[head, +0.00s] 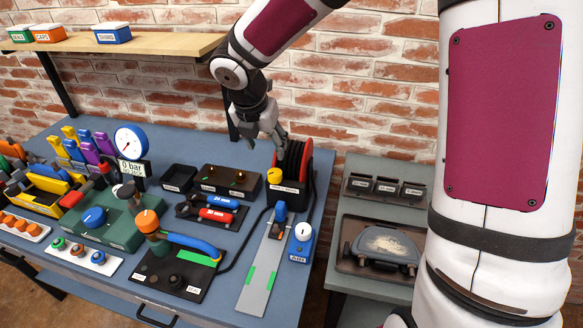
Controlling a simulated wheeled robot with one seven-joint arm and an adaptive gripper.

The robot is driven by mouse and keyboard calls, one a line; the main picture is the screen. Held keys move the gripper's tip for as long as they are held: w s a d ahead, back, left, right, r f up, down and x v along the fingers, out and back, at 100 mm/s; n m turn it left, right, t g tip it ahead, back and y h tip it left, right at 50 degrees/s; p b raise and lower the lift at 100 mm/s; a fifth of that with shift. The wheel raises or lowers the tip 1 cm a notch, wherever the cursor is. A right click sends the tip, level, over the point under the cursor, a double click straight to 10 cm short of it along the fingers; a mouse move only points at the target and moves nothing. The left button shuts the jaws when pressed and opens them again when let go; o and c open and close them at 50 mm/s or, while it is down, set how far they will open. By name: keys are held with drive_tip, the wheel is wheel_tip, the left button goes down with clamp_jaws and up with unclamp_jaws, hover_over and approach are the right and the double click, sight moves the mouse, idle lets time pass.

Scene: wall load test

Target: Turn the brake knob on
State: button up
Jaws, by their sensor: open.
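A yellow knob (275,176) sits on the front left of a dark reel stand with red side discs (307,160), at the right back of the bench. It looks like the brake knob; the small label below it is too small to read. My gripper (280,143) hangs from above, just behind and above the knob, at the left side of the reel. It is open and holds nothing that I can see. Its fingertips look apart from the knob, though their exact distance from the reel is hard to tell.
A pressure gauge (130,141) rises further left. A wooden shelf (150,43) overhangs the back left. A brick wall stands behind.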

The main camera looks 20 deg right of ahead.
sight(275, 172)
drive_tip(key=b+x, duration=0.2)
drive_tip(key=x, duration=1.1)
drive_tip(key=shift+w+f, duration=0.15)
drive_tip(key=shift+f, duration=0.2)
drive_tip(key=shift+c, duration=0.6)
drive_tip(key=c, duration=1)
